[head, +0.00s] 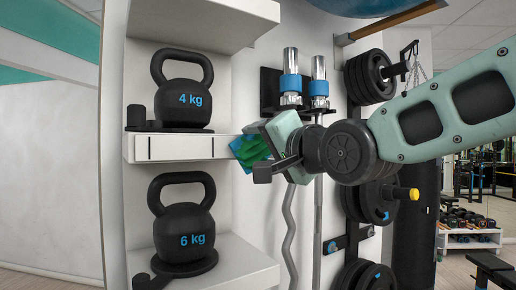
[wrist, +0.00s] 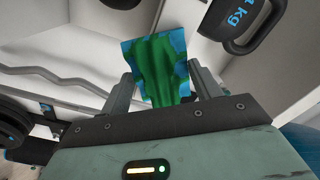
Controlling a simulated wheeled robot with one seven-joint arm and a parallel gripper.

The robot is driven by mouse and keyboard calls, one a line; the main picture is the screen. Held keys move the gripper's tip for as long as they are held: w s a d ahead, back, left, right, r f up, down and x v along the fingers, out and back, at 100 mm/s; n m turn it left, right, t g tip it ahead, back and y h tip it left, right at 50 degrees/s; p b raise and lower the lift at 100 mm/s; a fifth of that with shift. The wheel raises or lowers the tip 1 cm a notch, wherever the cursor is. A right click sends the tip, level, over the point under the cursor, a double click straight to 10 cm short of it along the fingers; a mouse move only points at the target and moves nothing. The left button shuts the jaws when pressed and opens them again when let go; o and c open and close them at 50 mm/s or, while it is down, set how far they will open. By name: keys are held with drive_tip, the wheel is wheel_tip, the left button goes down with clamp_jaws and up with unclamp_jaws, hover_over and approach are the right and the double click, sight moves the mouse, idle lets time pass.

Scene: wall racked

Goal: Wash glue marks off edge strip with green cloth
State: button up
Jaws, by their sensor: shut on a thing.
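The white edge strip (head: 180,148) runs along the front of the middle shelf in the head view. Two thin dark upright lines show on it, one near the left and one near the right; I cannot tell whether they are glue marks. The green cloth (head: 248,149), with blue patches, is at the strip's right end. I cannot tell whether it touches the strip. My gripper (head: 258,146) is shut on the cloth, to the right of the strip. In the wrist view the cloth (wrist: 158,66) sticks out between the two fingers.
A 4 kg kettlebell (head: 182,92) stands on the middle shelf above the strip. A 6 kg kettlebell (head: 184,220) stands on the lower shelf (head: 235,262). Chrome dumbbells (head: 291,80), a curved bar (head: 289,235) and racked weight plates (head: 370,75) are close to my arm on the right.

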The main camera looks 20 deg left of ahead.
drive_tip(key=shift+w+d+r+p, duration=0.1)
drive_tip(key=shift+w+d+p, duration=0.55)
drive_tip(key=shift+w, duration=0.25)
drive_tip(key=shift+w+d+r+p, duration=0.1)
drive_tip(key=shift+w+d+p, duration=0.5)
drive_tip(key=shift+w, duration=0.3)
drive_tip(key=shift+w+d+f, duration=0.25)
drive_tip(key=shift+w+d, duration=0.1)
drive_tip(key=shift+w, duration=0.05)
drive_tip(key=shift+s+a+f+b, duration=0.1)
drive_tip(key=shift+s+a+b, duration=0.7)
drive_tip(key=shift+s+b, duration=0.25)
drive_tip(key=shift+s+a+b, duration=0.3)
drive_tip(key=shift+s+b, duration=0.05)
drive_tip(key=shift+b, duration=0.05)
drive_tip(key=shift+s+a+b, duration=0.55)
drive_tip(key=shift+s+b, duration=0.25)
drive_tip(key=shift+b, duration=0.25)
drive_tip(key=shift+s+a+b, duration=0.45)
drive_tip(key=shift+s, duration=0.1)
drive_tip(key=shift+d, duration=0.1)
